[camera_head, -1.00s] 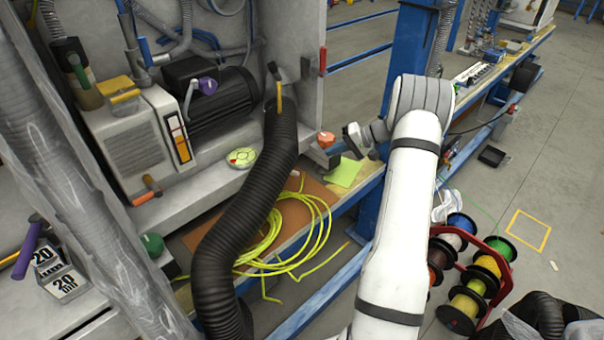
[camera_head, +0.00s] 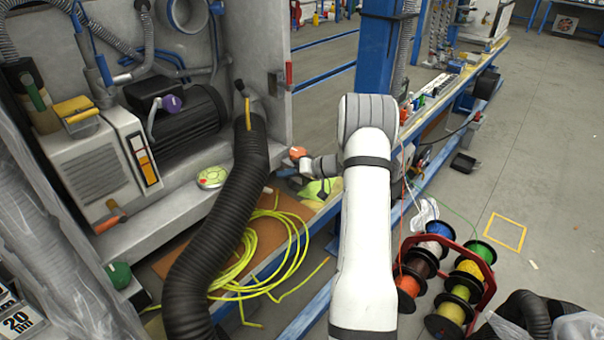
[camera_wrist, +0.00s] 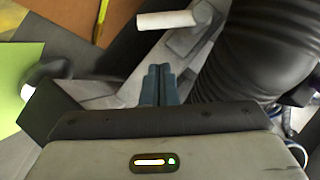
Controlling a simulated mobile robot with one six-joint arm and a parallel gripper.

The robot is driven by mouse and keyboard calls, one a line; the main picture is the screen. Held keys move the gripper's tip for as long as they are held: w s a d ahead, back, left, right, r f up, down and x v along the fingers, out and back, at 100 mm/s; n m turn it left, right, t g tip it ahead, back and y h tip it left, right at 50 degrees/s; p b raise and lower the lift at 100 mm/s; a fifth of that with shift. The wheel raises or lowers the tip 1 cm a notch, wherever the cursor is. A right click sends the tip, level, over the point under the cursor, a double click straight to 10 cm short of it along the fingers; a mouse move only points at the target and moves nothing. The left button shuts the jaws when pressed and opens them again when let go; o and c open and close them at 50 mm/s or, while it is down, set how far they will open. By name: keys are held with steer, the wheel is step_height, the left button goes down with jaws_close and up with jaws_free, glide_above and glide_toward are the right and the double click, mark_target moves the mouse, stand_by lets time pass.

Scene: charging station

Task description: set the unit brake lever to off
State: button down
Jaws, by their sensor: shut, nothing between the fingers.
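I cannot read which is the brake lever. My gripper (camera_wrist: 160,70) is shut and empty in the wrist view, its teal fingers side by side. A pale round handle (camera_wrist: 166,20) on a grey bracket lies just beyond the fingertips, apart from them. In the head view my arm hides part of the bench edge around the gripper.
A thick black ribbed hose (camera_head: 215,215) stands before the unit, and a ribbed black part (camera_wrist: 255,55) is close right of my fingers. Cable spools (camera_head: 445,275) stand on the floor at right.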

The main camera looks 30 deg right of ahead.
steer(key=shift+a+f, duration=1.5)
steer(key=shift+a, duration=0.15)
steer(key=shift+d+b, duration=0.15)
steer(key=shift+b, duration=0.15)
